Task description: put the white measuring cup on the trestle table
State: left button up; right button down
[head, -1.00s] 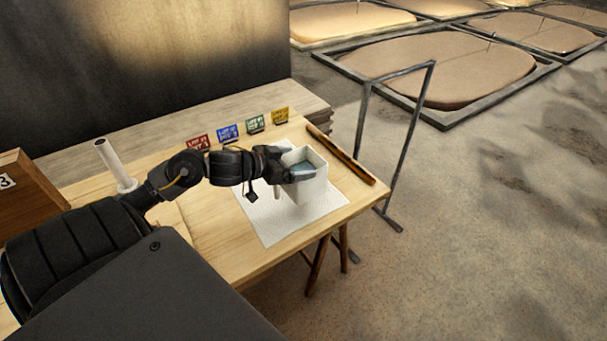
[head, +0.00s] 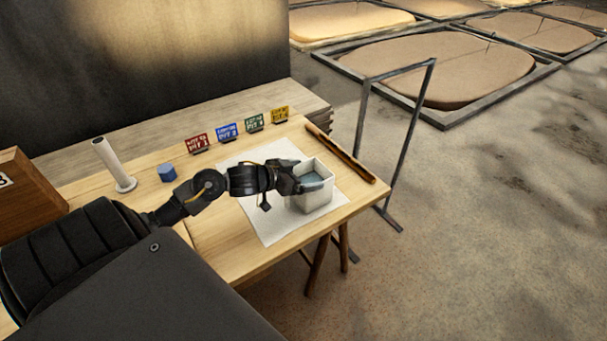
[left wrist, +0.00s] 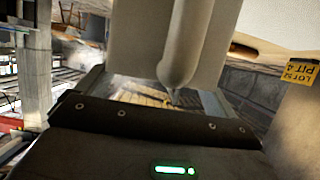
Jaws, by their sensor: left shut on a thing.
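The white measuring cup (head: 312,202) is a square, open-topped cup, upright over the right part of the white cloth on the trestle table (head: 272,262). My left gripper (head: 296,183) reaches it from the left and is shut on it. In the left wrist view the cup's pale wall (left wrist: 137,40) and its rounded handle (left wrist: 186,45) fill the middle, just beyond the gripper (left wrist: 165,95). The cup's base looks very low over the cloth, but I cannot tell whether it touches. My right gripper is out of view.
The white cloth (head: 268,228) lies under the cup. Several coloured pit cards (head: 227,132) stand behind. A blue cube (head: 167,173), a white cylinder (head: 116,166) and a wooden box (head: 28,190) are at left. A dark wooden stick (head: 342,155) lies along the right edge.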

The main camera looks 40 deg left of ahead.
pick_arm(q)
jog(key=shift+w, duration=0.1)
jog(key=shift+s+d+f, duration=0.1)
jog(key=shift+s+f, duration=0.15)
jog(key=shift+f, duration=0.45)
jog(key=o, duration=1.6)
jog(key=shift+f, duration=0.15)
jog(key=shift+o, duration=0.2)
jog(key=shift+w, duration=0.1)
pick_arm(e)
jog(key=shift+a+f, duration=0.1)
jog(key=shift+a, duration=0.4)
pick_arm(q)
jog(key=v, duration=0.2)
jog(key=r+v, duration=0.1)
jog(key=v, duration=0.4)
jog(key=shift+w+r, duration=0.15)
jog(key=shift+w, duration=0.2)
jog(key=v, duration=0.5)
jog(key=shift+s+r, duration=0.2)
jog(key=shift+s, duration=0.15)
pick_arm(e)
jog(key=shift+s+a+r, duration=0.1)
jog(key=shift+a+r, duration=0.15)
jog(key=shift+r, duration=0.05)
